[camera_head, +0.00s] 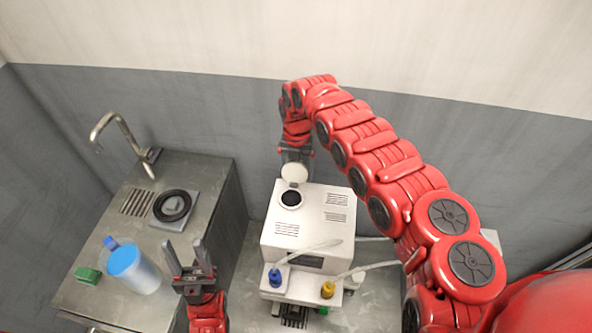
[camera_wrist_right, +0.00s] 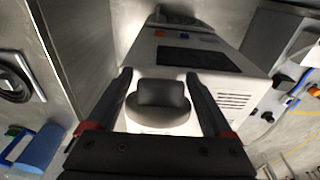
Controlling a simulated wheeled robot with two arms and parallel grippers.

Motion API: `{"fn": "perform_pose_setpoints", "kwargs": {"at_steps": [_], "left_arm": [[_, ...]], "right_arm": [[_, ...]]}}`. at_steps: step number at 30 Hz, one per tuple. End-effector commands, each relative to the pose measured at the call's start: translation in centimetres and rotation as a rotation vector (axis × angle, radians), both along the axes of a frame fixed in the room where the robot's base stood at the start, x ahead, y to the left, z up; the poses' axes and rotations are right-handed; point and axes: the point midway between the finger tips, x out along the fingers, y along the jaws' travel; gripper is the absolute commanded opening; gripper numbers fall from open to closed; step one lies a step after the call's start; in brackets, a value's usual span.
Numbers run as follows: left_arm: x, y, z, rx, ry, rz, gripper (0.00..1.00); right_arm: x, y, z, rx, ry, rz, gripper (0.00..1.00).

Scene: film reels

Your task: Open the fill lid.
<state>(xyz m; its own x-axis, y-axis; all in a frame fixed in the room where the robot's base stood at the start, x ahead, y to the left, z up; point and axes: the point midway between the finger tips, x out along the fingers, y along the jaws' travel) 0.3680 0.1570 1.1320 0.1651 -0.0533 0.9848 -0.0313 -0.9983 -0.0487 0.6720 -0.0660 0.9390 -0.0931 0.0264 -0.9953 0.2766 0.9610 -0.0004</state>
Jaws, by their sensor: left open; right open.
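The white machine (camera_head: 310,222) stands against the wall. Its round dark fill opening (camera_head: 291,198) is uncovered on the top left. The pale round fill lid (camera_head: 295,173) stands tilted up behind the opening. My right gripper (camera_head: 296,154) is behind the lid, its tips partly hidden. In the right wrist view the open fingers of my right gripper (camera_wrist_right: 159,78) lie on either side of the lid's grey knob (camera_wrist_right: 162,94), with gaps showing. My left gripper (camera_head: 189,246) is open and empty, left of the machine.
A metal counter (camera_head: 205,180) at left carries a tap (camera_head: 113,125), a black ring (camera_head: 172,206), a blue jug (camera_head: 134,268) and a green block (camera_head: 88,275). Blue (camera_head: 275,277) and yellow (camera_head: 327,289) fittings with pale tubes sit at the machine's front.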

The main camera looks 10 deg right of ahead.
Motion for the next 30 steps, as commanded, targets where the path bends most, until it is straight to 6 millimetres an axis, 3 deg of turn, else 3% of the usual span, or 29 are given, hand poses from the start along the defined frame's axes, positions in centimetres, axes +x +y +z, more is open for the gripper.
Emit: {"fn": "perform_pose_setpoints", "kwargs": {"at_steps": [5,8,16,21,25,30], "left_arm": [[0.0,0.0,-0.3,0.0,0.0,0.0,0.5],[0.0,0.0,-0.9,0.0,0.0,0.0,0.5],[0.0,0.0,-3.5,0.0,0.0,0.0,0.5],[0.0,0.0,-3.9,0.0,0.0,0.0,0.5],[0.0,0.0,-3.4,0.0,0.0,0.0,0.5],[0.0,0.0,-2.8,0.0,0.0,0.0,0.5]], "right_arm": [[0.2,0.0,0.6,0.0,-0.002,0.0,0.85],[0.3,-0.1,1.9,0.0,-0.003,-0.001,0.85],[1.0,-0.1,8.7,0.001,-0.008,0.001,0.85],[1.3,-0.2,13.2,-0.004,-0.002,0.001,0.85],[1.5,-0.1,15.6,0.001,-0.003,0.002,0.85],[1.7,-0.3,16.9,0.0,-0.003,0.002,0.85]]}}
